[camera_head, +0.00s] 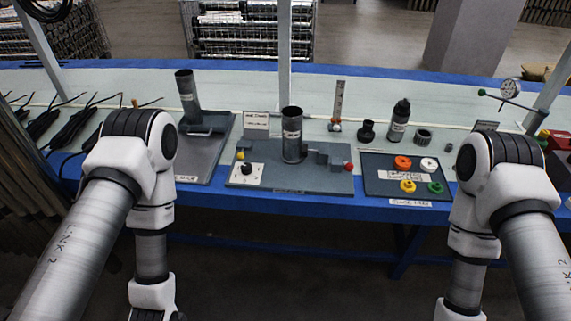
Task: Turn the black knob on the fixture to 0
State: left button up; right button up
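The black knob (247,168) sits on a white square dial plate (246,175) at the front left of the grey fixture (290,180). The plate's marks are too small to read, so I cannot tell the knob's setting. A dark upright tube (292,135) stands in the middle of the fixture. A yellow button and a red ball show on its left and right. My two arms hang down in front of the table's edge, left and right of the fixture.
Left of the fixture stands another plate with a tilted tube (187,95). To the right, a dark tray (375,187) holds coloured rings. Black cables (75,120) lie far left. Metal posts rise behind the fixture.

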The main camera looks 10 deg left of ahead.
aim_at(246, 169)
jog(key=i+l, duration=0.45)
jog(key=i+l+u, duration=0.15)
jog(key=i+l, duration=0.25)
jog(key=l, duration=0.25)
